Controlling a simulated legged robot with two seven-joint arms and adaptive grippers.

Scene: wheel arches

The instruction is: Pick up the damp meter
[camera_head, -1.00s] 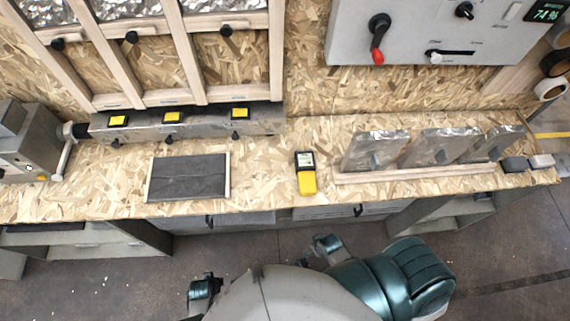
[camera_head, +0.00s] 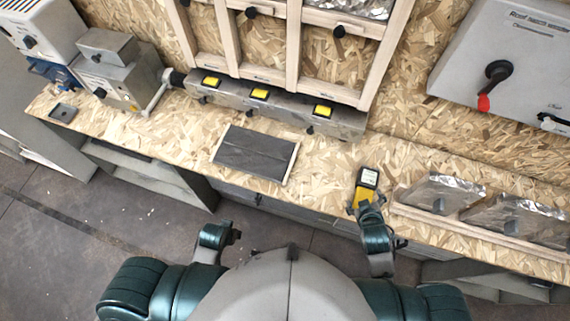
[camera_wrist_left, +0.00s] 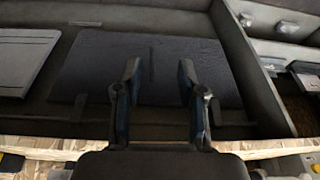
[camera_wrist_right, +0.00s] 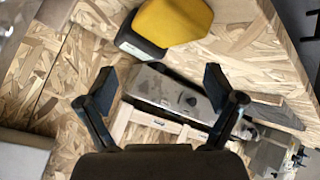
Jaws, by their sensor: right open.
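The damp meter (camera_head: 367,180) is a yellow device with a black head and small display, lying on the chipboard bench near its front edge. In the right wrist view the damp meter (camera_wrist_right: 172,22) shows at the top, beyond the fingertips. My right gripper (camera_head: 368,212) is at the bench's front edge, just before the meter's yellow end, and partly overlaps it in the head view. In its wrist view the right gripper (camera_wrist_right: 160,84) is open, with nothing between its fingers. My left gripper (camera_wrist_left: 157,75) is open and empty, low in front of the bench.
A dark panel (camera_head: 255,154) lies on the bench left of the meter. A rack of foil-wrapped pieces (camera_head: 440,194) stands close to its right. A metal rail (camera_head: 285,112) with yellow-topped units runs behind. The bench (camera_head: 330,163) between panel and meter is clear.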

